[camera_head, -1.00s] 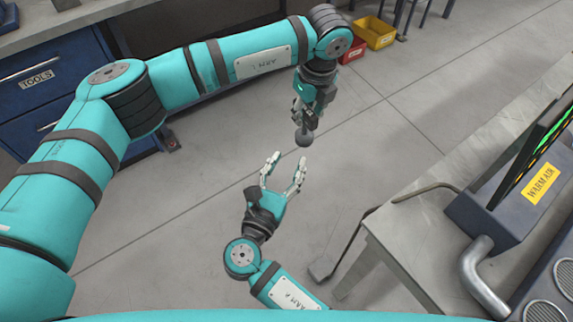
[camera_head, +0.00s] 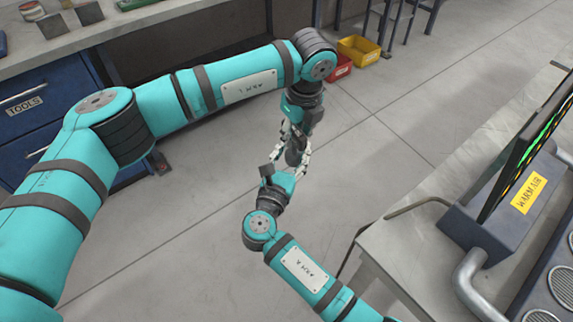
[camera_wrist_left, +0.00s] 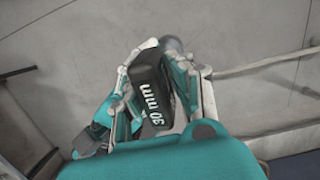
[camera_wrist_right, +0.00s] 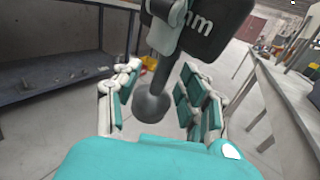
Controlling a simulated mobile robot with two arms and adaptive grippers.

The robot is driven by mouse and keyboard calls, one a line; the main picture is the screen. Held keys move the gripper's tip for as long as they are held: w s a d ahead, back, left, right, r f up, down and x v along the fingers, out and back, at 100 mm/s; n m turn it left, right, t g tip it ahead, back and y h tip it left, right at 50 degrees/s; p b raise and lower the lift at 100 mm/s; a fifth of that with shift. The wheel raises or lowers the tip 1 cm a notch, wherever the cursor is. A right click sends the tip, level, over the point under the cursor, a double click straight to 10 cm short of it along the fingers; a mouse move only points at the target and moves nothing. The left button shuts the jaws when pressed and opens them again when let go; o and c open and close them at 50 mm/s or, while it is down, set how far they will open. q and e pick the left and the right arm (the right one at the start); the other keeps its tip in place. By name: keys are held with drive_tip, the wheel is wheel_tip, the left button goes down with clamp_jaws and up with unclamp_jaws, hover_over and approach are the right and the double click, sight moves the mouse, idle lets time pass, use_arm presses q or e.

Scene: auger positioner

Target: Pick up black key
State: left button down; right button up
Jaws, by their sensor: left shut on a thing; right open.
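The black key has a dark block marked "30 mm" (camera_wrist_left: 153,88) and a shaft ending in a dark round knob (camera_wrist_right: 153,104). My left gripper (camera_head: 296,130) is shut on the block, as the left wrist view shows. The shaft and knob point toward my right gripper (camera_wrist_right: 158,95). That gripper is open, with its fingers on either side of the knob. The right wrist view shows gaps between the knob and the fingers. In the head view the key (camera_head: 293,157) is mostly hidden between the two hands, held in the air above the floor.
A grey workbench (camera_head: 120,30) with blue drawers stands at the back left. Yellow (camera_head: 358,50) and red (camera_head: 338,68) bins are on the floor behind. A table (camera_head: 410,235) with a "WARM AIR" machine (camera_head: 500,215) is at right. Open floor lies around the hands.

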drive_tip(key=shift+w+d, duration=0.3)
drive_tip(key=shift+w, duration=0.3)
drive_tip(key=shift+c, duration=0.4)
use_arm(q)
drive_tip(key=shift+r, duration=0.1)
use_arm(e)
clamp_jaws()
use_arm(q)
drive_tip(key=shift+w, duration=0.1)
use_arm(e)
drive_tip(key=shift+a, duration=0.1)
use_arm(q)
drive_tip(key=shift+w+r, duration=0.1)
drive_tip(key=shift+r, duration=0.6)
use_arm(e)
drive_tip(key=shift+s+f, duration=0.1)
drive_tip(key=shift+f, duration=0.05)
use_arm(q)
drive_tip(key=shift+r, duration=0.15)
wheel_tip(320, 180, up, 11)
drive_tip(key=s+d, duration=0.1)
drive_tip(key=s, duration=0.1)
use_arm(e)
drive_tip(key=shift+r, duration=0.2)
